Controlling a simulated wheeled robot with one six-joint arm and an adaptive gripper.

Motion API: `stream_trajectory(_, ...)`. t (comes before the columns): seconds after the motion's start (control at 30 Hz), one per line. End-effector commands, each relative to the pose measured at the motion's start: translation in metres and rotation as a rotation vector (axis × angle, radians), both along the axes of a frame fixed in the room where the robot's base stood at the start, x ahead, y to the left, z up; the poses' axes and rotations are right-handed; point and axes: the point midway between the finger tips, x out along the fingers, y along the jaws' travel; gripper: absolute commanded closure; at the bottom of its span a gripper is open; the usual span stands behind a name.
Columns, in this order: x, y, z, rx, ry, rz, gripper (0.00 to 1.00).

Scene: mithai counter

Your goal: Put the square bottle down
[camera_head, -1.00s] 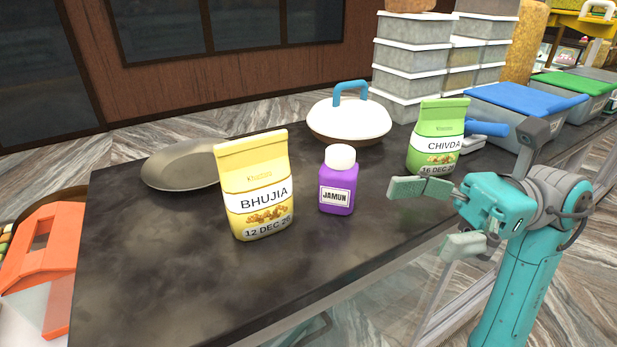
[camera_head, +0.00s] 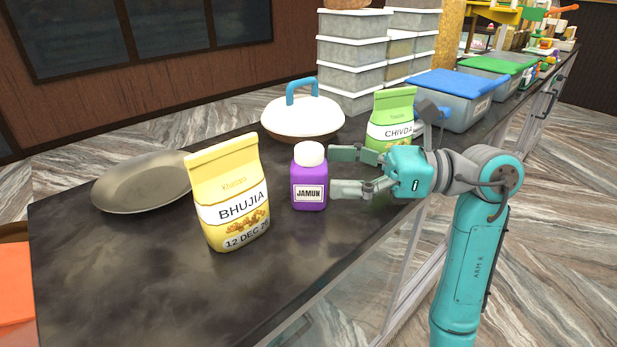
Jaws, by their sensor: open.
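The square bottle (camera_head: 309,172) is purple with a white cap and a JAMUN label. It stands upright on the dark counter (camera_head: 120,270), near its middle. My gripper (camera_head: 338,171) is open just to the right of the bottle, its two fingers pointing left toward it. The fingertips are very close to the bottle's right side; I cannot tell whether they touch it. Nothing shows between the fingers.
A yellow BHUJIA packet (camera_head: 226,185) stands left of the bottle. A green CHIVDA packet (camera_head: 392,118) is behind my gripper. A grey pan (camera_head: 140,183) and a white lidded pot (camera_head: 300,117) sit farther back, with stacked containers (camera_head: 350,75) behind. The front left counter is clear.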

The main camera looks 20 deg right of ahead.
Motion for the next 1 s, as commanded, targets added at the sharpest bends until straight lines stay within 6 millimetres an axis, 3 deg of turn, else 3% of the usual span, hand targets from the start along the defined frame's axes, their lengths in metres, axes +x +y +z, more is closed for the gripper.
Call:
stream_trajectory(0.3,0.019,0.037,-0.002,0.0,0.0,0.003,0.15)
stream_trajectory(0.6,0.021,0.04,-0.002,0.0,0.0,0.0,0.15)
stream_trajectory(0.67,0.021,0.04,-0.002,0.0,0.0,0.001,0.27)
stream_trajectory(0.9,0.021,0.04,-0.002,0.0,0.0,0.001,0.87)
stream_trajectory(1.0,0.021,0.04,-0.002,0.001,0.0,0.001,0.94)
